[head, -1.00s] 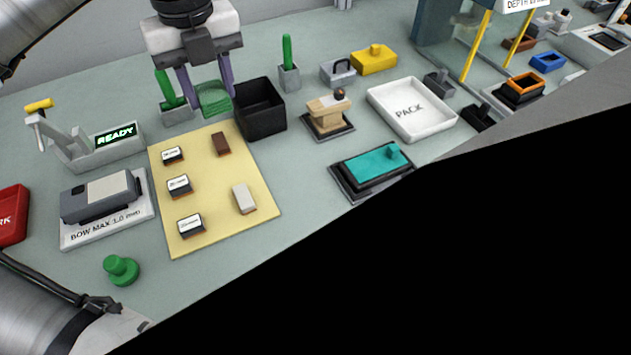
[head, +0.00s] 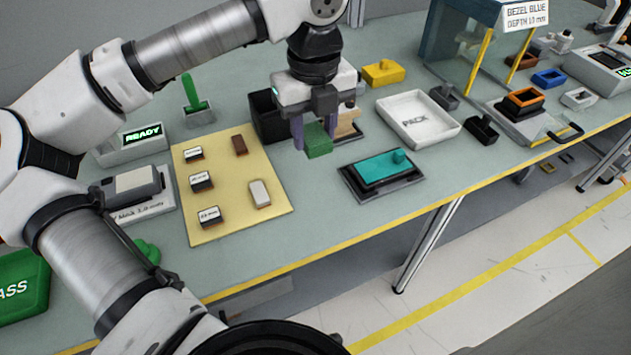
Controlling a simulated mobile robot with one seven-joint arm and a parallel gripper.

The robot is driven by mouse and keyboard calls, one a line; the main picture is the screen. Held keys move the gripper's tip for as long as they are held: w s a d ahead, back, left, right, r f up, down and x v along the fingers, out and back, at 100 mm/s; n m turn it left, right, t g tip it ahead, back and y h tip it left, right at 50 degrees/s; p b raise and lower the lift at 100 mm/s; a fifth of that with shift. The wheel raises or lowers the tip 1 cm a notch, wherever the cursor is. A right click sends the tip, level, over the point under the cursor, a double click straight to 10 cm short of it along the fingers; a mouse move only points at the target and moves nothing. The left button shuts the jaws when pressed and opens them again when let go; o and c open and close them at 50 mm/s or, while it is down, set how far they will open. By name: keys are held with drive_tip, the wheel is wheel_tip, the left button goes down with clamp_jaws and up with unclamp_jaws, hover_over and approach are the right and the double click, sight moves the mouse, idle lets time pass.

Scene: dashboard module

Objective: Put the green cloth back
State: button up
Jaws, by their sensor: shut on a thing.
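The green cloth (head: 319,147) is between the two purple fingers of my gripper (head: 317,138), which is shut on it. The gripper points down in the head view. In the picture it lies in front of the black open bin (head: 270,128) and a tan wooden stand (head: 349,127), both partly hidden by it. The cloth appears held above the bench, but its exact height cannot be told. A green upright handle (head: 194,92) stands in a grey holder at the left of the bin.
A yellow mat (head: 233,213) with small blocks lies to the left. A black tray with a teal block (head: 382,168) lies right of the gripper, and a white PACK tray (head: 416,140) behind it. Bare bench (head: 310,220) shows between mat and teal block. A yellow-striped edge bounds the bench.

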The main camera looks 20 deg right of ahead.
sight(315, 195)
wheel_tip(315, 195, down, 13)
drive_tip(key=shift+r+p, duration=0.1)
drive_tip(key=shift+p, duration=1)
drive_tip(key=shift+f, duration=0.3)
drive_tip(key=shift+f+b, duration=0.25)
drive_tip(key=shift+b, duration=0.15)
drive_tip(key=o, duration=1)
drive_tip(key=shift+r, duration=0.1)
drive_tip(key=shift+o, duration=0.2)
drive_tip(key=shift+r+p, duration=0.15)
drive_tip(key=shift+p, duration=0.15)
drive_tip(key=shift+r, duration=0.2)
wheel_tip(315, 195, up, 12)
drive_tip(key=shift+f+b, duration=0.15)
drive_tip(key=shift+b, duration=0.85)
